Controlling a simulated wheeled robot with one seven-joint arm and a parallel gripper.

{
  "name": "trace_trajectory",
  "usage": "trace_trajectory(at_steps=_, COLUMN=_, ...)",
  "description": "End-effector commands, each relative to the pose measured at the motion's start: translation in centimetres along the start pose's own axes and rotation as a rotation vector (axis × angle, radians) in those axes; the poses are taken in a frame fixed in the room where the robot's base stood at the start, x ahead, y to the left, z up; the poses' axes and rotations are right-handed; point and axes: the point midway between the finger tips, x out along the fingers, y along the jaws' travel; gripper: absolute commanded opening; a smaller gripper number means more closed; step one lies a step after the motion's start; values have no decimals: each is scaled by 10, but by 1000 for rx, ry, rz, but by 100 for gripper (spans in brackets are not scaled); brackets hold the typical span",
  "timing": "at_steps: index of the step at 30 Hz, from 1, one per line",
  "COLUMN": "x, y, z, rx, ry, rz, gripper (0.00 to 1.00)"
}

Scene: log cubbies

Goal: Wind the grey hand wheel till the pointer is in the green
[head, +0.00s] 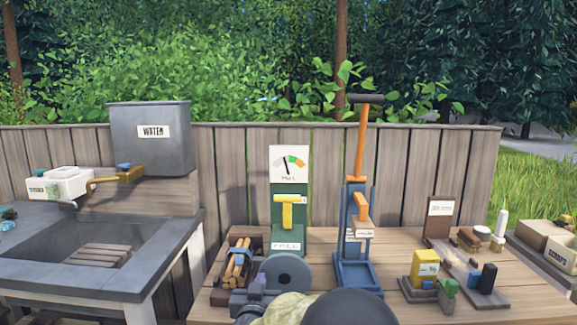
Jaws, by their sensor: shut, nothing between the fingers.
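A white gauge (289,163) tops a green stand (286,226) at the back of the bench. Its dark pointer leans slightly left of upright, and the green band lies to its right, so the pointer is outside the green. The grey hand wheel (289,269) shows as a round disc in front of the stand's foot. A grey block with a small purple piece (258,284) is close to its lower left. My beige and dark arm parts cover the bottom centre and the area below the wheel. I cannot make out my gripper's fingers.
A yellow T-shaped lever (287,208) is on the green stand above a FREE label. A crate of logs (237,263) stands left of the stand. A tall blue press (357,240) with an orange handle stands right. A grey sink (90,255) is at far left.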

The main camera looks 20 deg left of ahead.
Motion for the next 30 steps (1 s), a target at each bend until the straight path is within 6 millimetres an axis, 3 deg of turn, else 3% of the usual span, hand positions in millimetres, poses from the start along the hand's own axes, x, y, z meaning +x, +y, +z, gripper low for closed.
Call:
trace_trajectory(at_steps=16, x=0, y=3, z=-16, rx=-3, ry=-6, rz=4, gripper=0)
trace_trajectory(at_steps=23, x=-1, y=6, z=-38, rx=-2, ry=-5, rz=3, gripper=0)
trace_trajectory(at_steps=30, x=-1, y=6, z=-38, rx=-2, ry=-5, rz=2, gripper=0)
